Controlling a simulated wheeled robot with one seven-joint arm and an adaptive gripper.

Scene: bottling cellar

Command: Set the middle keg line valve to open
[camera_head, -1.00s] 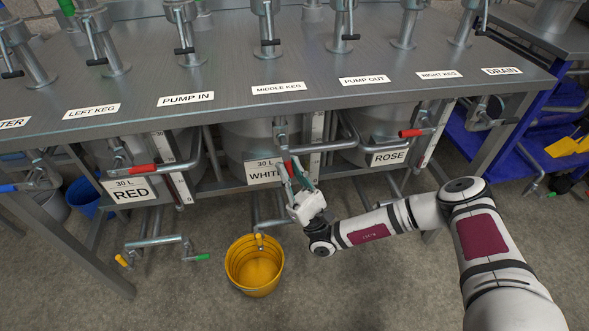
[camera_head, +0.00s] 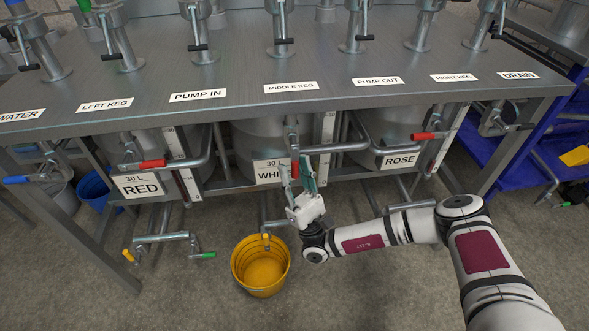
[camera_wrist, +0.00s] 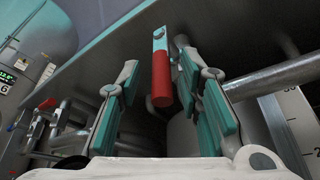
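The middle keg line valve has a red handle (camera_wrist: 161,80) that hangs down from a grey metal end in the wrist view. In the head view the red handle (camera_head: 294,170) shows below the MIDDLE KEG label (camera_head: 291,87), in front of the tank marked WHITE. My gripper (camera_head: 298,172) is just under the table edge at this handle. In the wrist view its two teal-padded fingers are apart, one on each side of the red handle, with a gap visible on the left. Whether the right finger touches the handle cannot be told.
Other red handles sit at the RED tank (camera_head: 152,163) and near the ROSE tank (camera_head: 425,136), both roughly horizontal. A yellow bucket (camera_head: 261,283) stands on the floor below my gripper. Pipes run close on the right. The table edge (camera_head: 180,118) is overhead.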

